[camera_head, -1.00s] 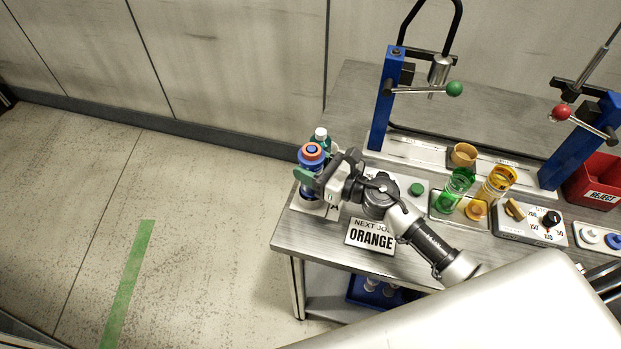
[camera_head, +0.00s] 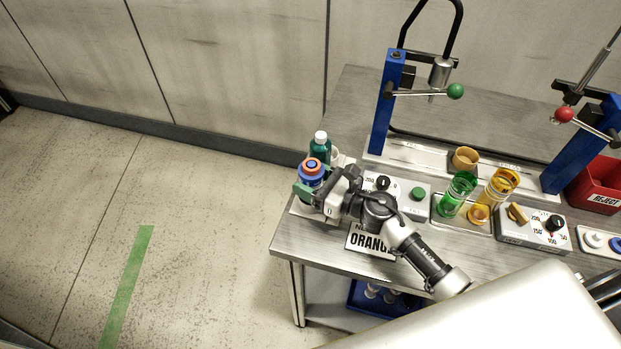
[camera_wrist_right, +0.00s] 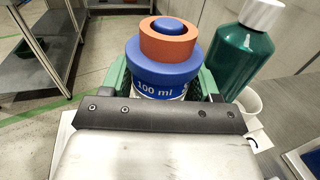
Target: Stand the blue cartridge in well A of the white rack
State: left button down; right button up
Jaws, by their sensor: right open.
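The blue cartridge (camera_head: 311,172), with an orange ring on top and "100 ml" on its side, stands upright at the bench's left end. It also shows in the right wrist view (camera_wrist_right: 163,70). My right gripper (camera_head: 308,188) is open around it, with green fingers on both sides in the wrist view (camera_wrist_right: 162,86). The cartridge's lower end is hidden behind the gripper. A white surface, apparently the white rack (camera_head: 299,208), shows under the gripper. Its wells and the letter A cannot be made out. My left gripper is not in view.
A dark green bottle (camera_head: 321,147) with a white cap stands close behind the cartridge, near a white cup (camera_wrist_right: 247,103). The "ORANGE" sign (camera_head: 370,243) lies by my right arm. Green (camera_head: 456,194) and amber cylinders (camera_head: 498,188) stand further right. Bare floor lies left of the bench.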

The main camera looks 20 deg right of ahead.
jog(key=shift+r, duration=0.15)
jog(key=shift+s+d, duration=0.1)
jog(key=shift+s, duration=0.05)
jog(key=b+v, duration=0.3)
jog(key=v, duration=0.8)
jog(key=shift+s+d, duration=0.25)
